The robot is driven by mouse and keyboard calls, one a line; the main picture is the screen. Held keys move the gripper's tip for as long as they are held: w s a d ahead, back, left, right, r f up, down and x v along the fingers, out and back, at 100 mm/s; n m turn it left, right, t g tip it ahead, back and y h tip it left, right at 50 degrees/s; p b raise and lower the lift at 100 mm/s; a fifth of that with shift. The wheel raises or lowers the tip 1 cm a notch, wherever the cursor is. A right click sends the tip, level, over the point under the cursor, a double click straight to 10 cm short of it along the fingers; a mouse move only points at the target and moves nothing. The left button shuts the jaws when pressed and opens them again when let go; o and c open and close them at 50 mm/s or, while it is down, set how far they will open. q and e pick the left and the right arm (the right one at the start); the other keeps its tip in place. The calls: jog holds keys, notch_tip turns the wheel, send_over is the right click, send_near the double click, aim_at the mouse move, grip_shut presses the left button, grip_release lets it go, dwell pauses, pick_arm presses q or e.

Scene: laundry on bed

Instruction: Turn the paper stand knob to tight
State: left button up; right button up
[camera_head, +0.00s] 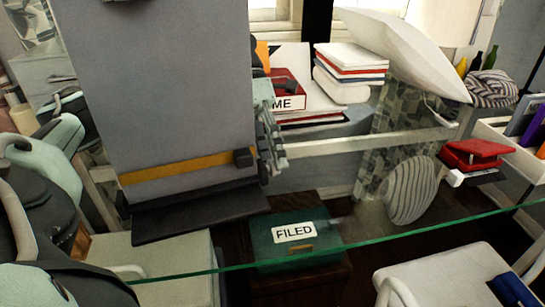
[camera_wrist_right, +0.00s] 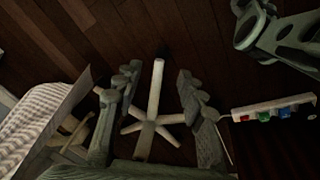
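The paper stand (camera_head: 170,85) is a tall grey board with a yellow band and a dark ledge at its foot. Its small black knob (camera_head: 243,158) sits at the band's right end. My left gripper (camera_head: 270,140) seems to be the grey jointed part at the board's right edge, close beside the knob; the board hides much of it, and contact is unclear. Whether it is open or shut does not show.
A glass edge (camera_head: 350,243) crosses the front. A green box labelled FILED (camera_head: 275,255), stacked books (camera_head: 350,65), a lamp (camera_head: 410,50) and a red object (camera_head: 472,153) lie around the stand. A pale star-shaped base (camera_wrist_right: 153,125) stands on the floor below my right gripper.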

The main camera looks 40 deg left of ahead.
pick_arm(q)
notch_tip(320, 180, up, 10)
dwell(0.6)
